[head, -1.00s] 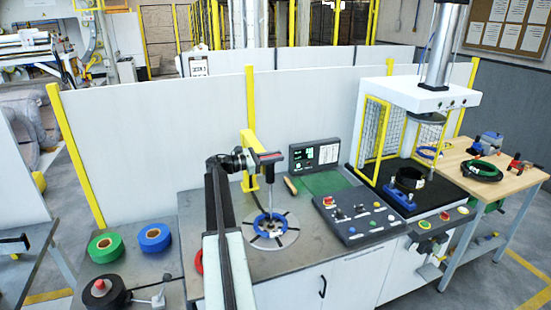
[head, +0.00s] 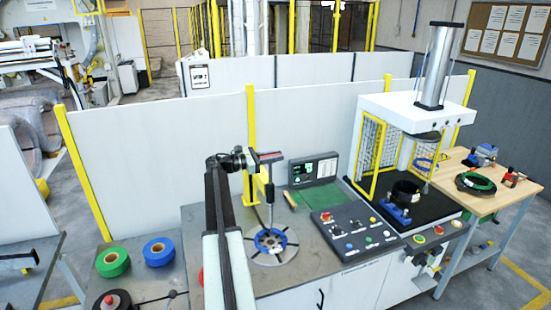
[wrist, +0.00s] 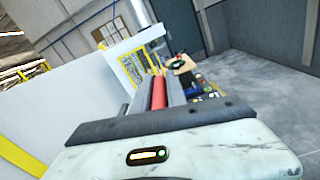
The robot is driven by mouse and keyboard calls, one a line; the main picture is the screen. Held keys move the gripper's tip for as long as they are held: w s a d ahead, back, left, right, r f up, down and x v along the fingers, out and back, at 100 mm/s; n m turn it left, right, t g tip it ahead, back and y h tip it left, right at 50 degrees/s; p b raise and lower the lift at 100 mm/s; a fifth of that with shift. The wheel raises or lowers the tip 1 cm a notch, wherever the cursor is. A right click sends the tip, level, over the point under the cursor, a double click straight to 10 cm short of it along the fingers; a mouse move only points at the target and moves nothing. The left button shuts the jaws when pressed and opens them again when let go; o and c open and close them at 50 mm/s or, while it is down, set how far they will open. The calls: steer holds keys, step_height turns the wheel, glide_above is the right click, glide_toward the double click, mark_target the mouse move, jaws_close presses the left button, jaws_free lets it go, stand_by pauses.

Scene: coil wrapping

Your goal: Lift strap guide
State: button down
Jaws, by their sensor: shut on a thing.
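My gripper (head: 262,156) is at the end of my arm, raised above the bench. It is shut on a red bar (wrist: 159,92), seen between the jaws in the wrist view; this looks like the strap guide's handle. In the head view its red and dark end (head: 270,156) juts right from the jaws. The coil lies on a round grey slotted plate (head: 286,257). Whether the rod's lower end touches anything is unclear.
A yellow post (head: 249,150) and white partition (head: 160,160) stand close behind my gripper. A control panel (head: 350,232) and a caged press (head: 415,110) are to the right. Green tape (head: 112,264) and blue tape (head: 159,252) rolls lie left.

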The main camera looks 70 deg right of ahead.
step_height(320, 180, up, 12)
steer(key=p, duration=0.9)
steer(key=shift+p, duration=0.35)
steer(key=c, duration=1.4)
jaws_free()
steer(key=shift+o, duration=0.2)
steer(key=v, duration=0.8)
